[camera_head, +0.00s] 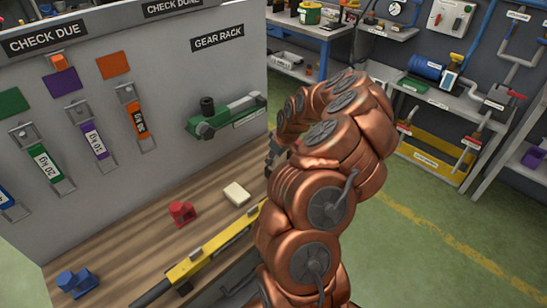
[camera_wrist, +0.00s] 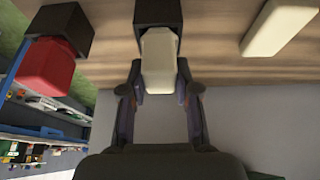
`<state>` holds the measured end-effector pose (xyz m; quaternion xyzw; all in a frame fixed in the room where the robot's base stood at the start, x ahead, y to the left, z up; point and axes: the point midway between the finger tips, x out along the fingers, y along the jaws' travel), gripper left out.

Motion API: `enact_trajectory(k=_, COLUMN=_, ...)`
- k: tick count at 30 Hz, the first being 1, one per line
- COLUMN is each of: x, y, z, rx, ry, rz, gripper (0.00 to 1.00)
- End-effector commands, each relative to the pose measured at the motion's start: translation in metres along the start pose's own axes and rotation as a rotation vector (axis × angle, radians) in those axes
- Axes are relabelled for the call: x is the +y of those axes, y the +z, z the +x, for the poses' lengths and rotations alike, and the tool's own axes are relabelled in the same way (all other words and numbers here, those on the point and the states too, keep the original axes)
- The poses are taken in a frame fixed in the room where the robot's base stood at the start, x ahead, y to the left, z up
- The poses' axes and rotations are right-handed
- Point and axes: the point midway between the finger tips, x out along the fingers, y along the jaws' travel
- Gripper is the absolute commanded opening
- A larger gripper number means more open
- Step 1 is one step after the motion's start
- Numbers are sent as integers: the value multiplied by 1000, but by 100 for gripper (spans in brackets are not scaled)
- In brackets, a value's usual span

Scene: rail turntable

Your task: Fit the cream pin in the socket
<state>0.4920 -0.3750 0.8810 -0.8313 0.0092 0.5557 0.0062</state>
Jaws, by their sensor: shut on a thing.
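In the wrist view my gripper (camera_wrist: 160,92) is shut on the cream pin (camera_wrist: 159,62), a pale blocky piece with a narrower end. The pin's far end meets a dark square block (camera_wrist: 158,12), which looks like a socket. I cannot tell whether the pin is inside it or only against it. In the head view my copper arm hides most of the gripper, the held pin and that block.
A red piece (camera_wrist: 47,68) at a dark block (camera_wrist: 62,25) is at left in the wrist view. A loose cream block (camera_head: 236,194) lies on the wooden bench, near a red piece (camera_head: 182,212), a yellow bar (camera_head: 205,252) and a blue piece (camera_head: 77,282). A grey panel (camera_head: 200,80) stands behind.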

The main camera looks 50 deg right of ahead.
Motion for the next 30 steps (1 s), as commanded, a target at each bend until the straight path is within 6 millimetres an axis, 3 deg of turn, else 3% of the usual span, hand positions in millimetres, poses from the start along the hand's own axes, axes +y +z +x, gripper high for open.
enact_trajectory(k=3, x=0, y=0, z=0, rx=0, ry=0, rz=0, gripper=0)
enact_trajectory(k=30, x=0, y=-4, z=-10, rx=1, ry=0, rz=0, gripper=0)
